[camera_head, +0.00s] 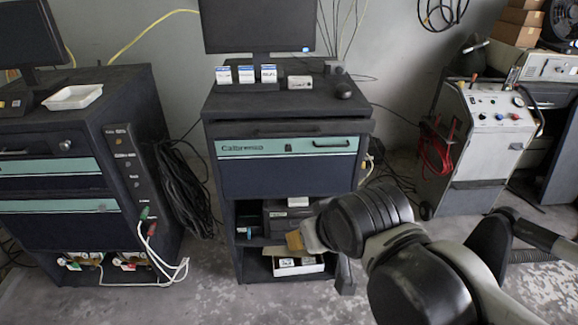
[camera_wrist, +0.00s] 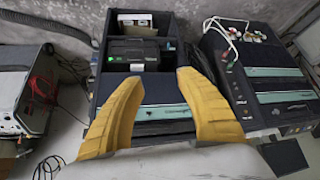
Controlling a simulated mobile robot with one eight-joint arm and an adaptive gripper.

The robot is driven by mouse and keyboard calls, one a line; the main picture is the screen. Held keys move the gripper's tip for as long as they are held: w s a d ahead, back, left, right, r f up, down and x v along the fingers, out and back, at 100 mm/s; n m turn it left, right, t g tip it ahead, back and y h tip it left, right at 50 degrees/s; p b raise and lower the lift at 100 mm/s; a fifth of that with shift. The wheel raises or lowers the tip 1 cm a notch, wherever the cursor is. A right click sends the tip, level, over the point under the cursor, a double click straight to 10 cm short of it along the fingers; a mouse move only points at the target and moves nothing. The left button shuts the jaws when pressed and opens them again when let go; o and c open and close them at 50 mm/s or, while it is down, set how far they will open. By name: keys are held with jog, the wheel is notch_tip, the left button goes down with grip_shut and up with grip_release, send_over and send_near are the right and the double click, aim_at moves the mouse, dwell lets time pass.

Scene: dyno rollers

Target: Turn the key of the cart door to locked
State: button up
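The middle cart (camera_head: 240,180) is dark with a teal band across its upper front and a dark handle on the right of that band. In the head view my gripper (camera_head: 294,240) is low before the cart's open shelves, below the banded front.
A monitor (camera_head: 258,25) and small boxes stand on the middle cart. Another dark cart (camera_head: 60,230) with cables stands at left. A grey wheeled machine (camera_head: 480,150) with red cables stands at right. Bare floor (camera_head: 190,290) lies in front.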

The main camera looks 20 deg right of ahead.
aim_at(288, 149)
jog(key=w+d+m+t+h+b, duration=0.25)
jog(key=w+d, duration=0.25)
jog(key=w, duration=0.5)
jog(key=w+d+m+t+h+b, duration=0.1)
jog(key=w+d+m+t+h, duration=0.15)
jog(key=w+d, duration=0.55)
jog(key=w+a+f+n+t+b, duration=0.1)
jog(key=w+a+f+t, duration=0.15)
jog(key=w+f, duration=0.35)
jog(key=w+a+f+n+t+b, duration=0.1)
jog(key=w+a+f+t, duration=0.15)
jog(key=w, duration=0.55)
jog(key=p+x, duration=0.1)
jog(key=x, duration=0.2)
jog(key=p+x, duration=0.2)
jog(key=x, duration=0.2)
jog(key=d+f+p+x, duration=0.1)
jog(key=x, duration=0.2)
jog(key=shift+w, duration=0.1)
jog(key=shift+w+d+r, duration=0.15)
jog(key=shift+w, duration=0.2)
grip_shut()
